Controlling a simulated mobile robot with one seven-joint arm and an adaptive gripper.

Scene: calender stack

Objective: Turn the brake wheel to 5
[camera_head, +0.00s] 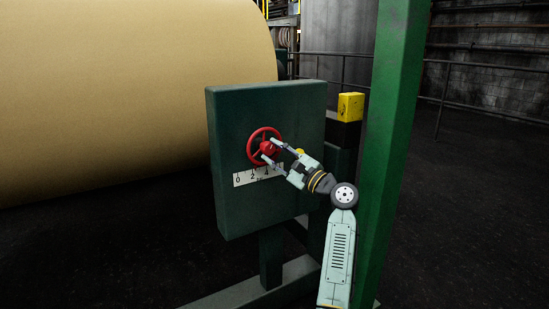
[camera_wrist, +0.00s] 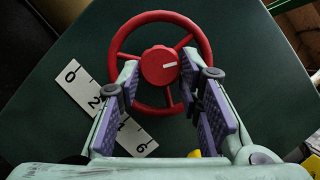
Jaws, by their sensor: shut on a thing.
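The red brake wheel (camera_head: 262,131) is on the front of a dark green box (camera_head: 228,113). It also shows in the wrist view (camera_wrist: 160,66), with spokes and a round hub that bears a short white mark pointing right. A white scale plate (camera_head: 243,179) lies below the wheel; 0, 2 and 4 read there. In the wrist view the plate (camera_wrist: 81,86) shows 0, 2 and 6, and a finger covers part of it. My gripper (camera_head: 269,150) is shut on the wheel, its two fingers on either side of the hub.
A large tan roll (camera_head: 130,90) fills the left. A green post (camera_head: 392,130) stands close to the right of my arm. A yellow block (camera_head: 350,106) sits behind the box. Railings (camera_head: 480,105) run along the back right.

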